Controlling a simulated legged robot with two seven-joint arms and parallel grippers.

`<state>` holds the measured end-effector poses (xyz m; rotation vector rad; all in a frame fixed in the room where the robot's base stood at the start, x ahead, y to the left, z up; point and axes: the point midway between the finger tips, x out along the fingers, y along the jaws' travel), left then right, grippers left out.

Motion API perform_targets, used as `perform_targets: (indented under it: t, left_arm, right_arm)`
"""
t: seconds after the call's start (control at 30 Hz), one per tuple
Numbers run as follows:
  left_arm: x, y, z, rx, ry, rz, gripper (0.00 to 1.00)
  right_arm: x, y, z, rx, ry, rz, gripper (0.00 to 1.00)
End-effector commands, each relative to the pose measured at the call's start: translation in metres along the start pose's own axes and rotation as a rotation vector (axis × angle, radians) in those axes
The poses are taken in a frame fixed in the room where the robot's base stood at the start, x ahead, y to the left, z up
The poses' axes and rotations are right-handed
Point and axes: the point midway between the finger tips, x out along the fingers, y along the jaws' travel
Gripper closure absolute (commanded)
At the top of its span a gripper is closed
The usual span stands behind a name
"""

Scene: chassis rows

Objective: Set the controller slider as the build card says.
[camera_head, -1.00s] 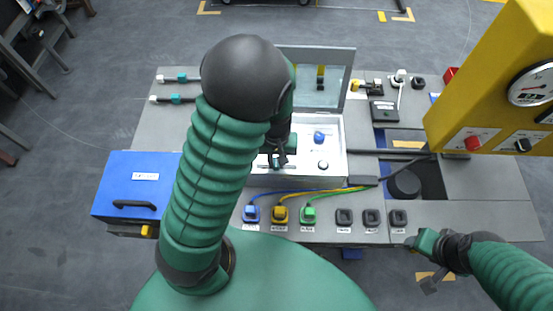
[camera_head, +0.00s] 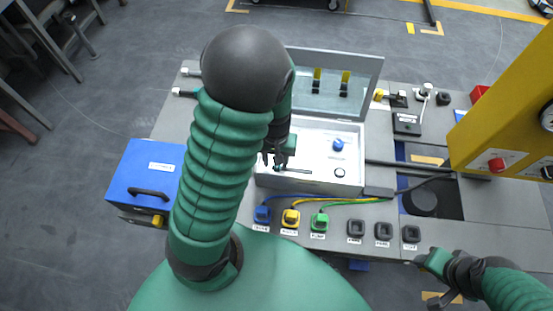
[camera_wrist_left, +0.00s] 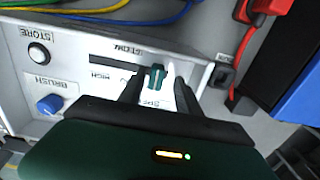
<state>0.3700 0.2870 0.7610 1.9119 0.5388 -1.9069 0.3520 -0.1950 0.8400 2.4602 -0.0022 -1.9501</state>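The controller box (camera_head: 350,185) stands open on the table, its panel white. Its slider (camera_wrist_left: 157,77) has a green knob at the right end of a dark slot in the left wrist view, near partly covered lettering. In the head view the slot (camera_head: 297,171) runs to the right of my left gripper (camera_head: 279,160). In the left wrist view my left gripper (camera_wrist_left: 158,92) has its fingers apart, one on each side of the knob, with gaps showing. My right gripper (camera_head: 424,262) is over the table's front right edge, away from the box; its opening is unclear. I see no readable build card.
A blue knob (camera_wrist_left: 50,104) and a round STORE button (camera_wrist_left: 39,54) share the panel. The raised lid (camera_head: 330,85) stands behind. Coloured cables run to plugs (camera_head: 291,217) in front. A blue case (camera_head: 147,172) is at left, a yellow gauge housing (camera_head: 500,125) at right.

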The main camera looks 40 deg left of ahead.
Motion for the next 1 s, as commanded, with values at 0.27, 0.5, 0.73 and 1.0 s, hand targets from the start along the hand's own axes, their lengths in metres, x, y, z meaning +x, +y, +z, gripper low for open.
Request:
perform_targets:
  t: [0.27,0.5,0.73,1.0]
  left_arm:
    - [-0.024,0.001,0.0,0.002,0.001,0.002,0.6]
    - [-0.095,0.0,-0.002,0.002,0.004,0.005,0.6]
    - [-0.15,-0.001,-0.003,0.0,0.001,0.004,0.6]
    - [-0.167,-0.002,-0.002,0.0,-0.003,0.002,0.6]
  right_arm:
    - [-0.011,0.0,-0.003,0.0,0.0,0.0,0.48]
    - [-0.036,0.0,-0.009,0.0,0.0,0.0,0.48]
    - [-0.051,0.0,-0.012,0.0,0.0,0.0,0.48]
    - [-0.053,0.0,-0.012,0.0,0.0,0.0,0.48]
